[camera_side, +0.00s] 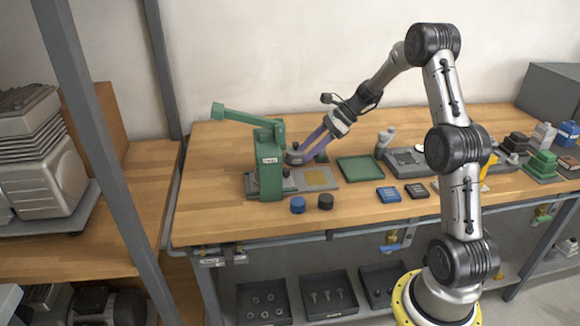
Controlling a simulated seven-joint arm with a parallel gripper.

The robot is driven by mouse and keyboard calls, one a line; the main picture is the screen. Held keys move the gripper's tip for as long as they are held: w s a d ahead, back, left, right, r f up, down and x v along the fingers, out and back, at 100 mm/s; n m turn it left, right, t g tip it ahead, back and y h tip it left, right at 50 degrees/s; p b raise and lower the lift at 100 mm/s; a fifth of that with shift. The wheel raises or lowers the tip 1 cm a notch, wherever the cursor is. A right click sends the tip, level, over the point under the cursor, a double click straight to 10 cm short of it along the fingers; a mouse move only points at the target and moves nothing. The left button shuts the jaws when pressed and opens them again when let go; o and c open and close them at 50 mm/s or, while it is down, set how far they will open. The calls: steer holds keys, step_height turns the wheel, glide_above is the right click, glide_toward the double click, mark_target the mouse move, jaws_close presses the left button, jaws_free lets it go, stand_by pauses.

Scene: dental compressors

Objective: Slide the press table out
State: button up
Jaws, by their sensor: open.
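The green press (268,170) stands upright at the left part of the wooden bench, with its lever arm reaching up to the left. The press table looks to be the flat grey plate (322,184) with a yellowish square on it, lying at the right of the press body. My gripper (306,153) comes down from the upper right with its purple fingers beside the press head, above the plate. It is open. A dark round part at the press head is close to the fingertips, and whether they touch it cannot be told.
A blue knob (297,205) and a black knob (325,201) stand in front of the plate. A green tray (360,169) lies to its right. Blue (388,194) and black (417,190) small boxes lie farther right. The bench front (250,224) is mostly clear.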

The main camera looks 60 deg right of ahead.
mark_target(286, 170)
steer(key=x, duration=0.7)
steer(key=shift+w+a+f, duration=0.2)
steer(key=shift+f, duration=0.05)
jaws_close()
stand_by(1.1)
